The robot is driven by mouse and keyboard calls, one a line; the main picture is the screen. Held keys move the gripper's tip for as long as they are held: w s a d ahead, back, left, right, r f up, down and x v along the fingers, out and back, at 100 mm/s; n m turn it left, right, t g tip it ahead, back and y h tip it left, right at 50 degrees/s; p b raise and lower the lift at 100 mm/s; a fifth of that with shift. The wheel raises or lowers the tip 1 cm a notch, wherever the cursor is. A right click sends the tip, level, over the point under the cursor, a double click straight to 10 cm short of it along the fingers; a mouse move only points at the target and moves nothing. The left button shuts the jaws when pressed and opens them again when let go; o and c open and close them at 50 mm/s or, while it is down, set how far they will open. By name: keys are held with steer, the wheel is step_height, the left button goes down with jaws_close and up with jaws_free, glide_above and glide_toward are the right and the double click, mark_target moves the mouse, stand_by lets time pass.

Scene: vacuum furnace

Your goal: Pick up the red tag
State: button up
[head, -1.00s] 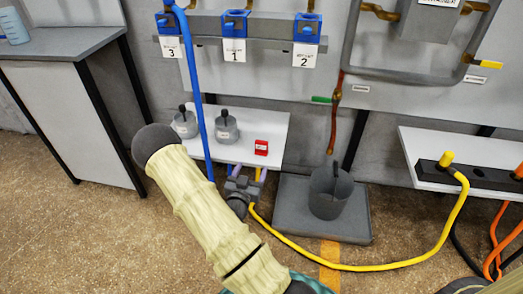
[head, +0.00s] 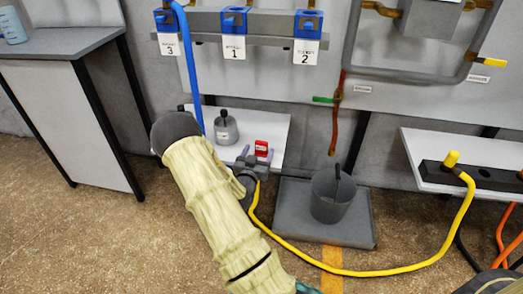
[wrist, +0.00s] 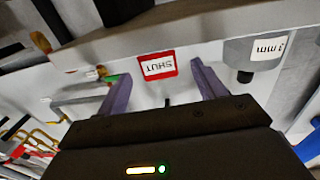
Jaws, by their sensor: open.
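The red tag (head: 262,147) sits on the white shelf (head: 279,133) in the head view, at the shelf's right part. In the wrist view the red tag (wrist: 157,66) shows a white face reading "SHUT", upside down. My gripper (wrist: 160,85) is open, with one purple finger on each side of the tag in the picture. Nothing is between the fingers that I can see held. In the head view my gripper (head: 254,160) is just in front of the tag, partly hidden by my arm. I cannot tell whether the fingers touch the tag.
A grey weight-like pot (head: 226,130) stands left of the tag on the shelf; a pot marked "3 mm" (wrist: 262,55) is close by in the wrist view. A blue hose (head: 190,62) hangs behind my arm. A grey bucket (head: 331,200) stands on a floor tray to the right.

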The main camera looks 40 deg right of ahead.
mark_target(261, 146)
steer(key=b+x, duration=0.1)
steer(key=x, duration=0.3)
steer(key=shift+d+r+b, duration=0.1)
steer(key=shift+d+b, duration=0.05)
steer(key=shift+b, duration=0.25)
steer(key=c, duration=1.1)
steer(key=shift+o, duration=0.2)
steer(key=shift+r, duration=0.15)
step_height(261, 146, up, 10)
steer(key=p, duration=0.5)
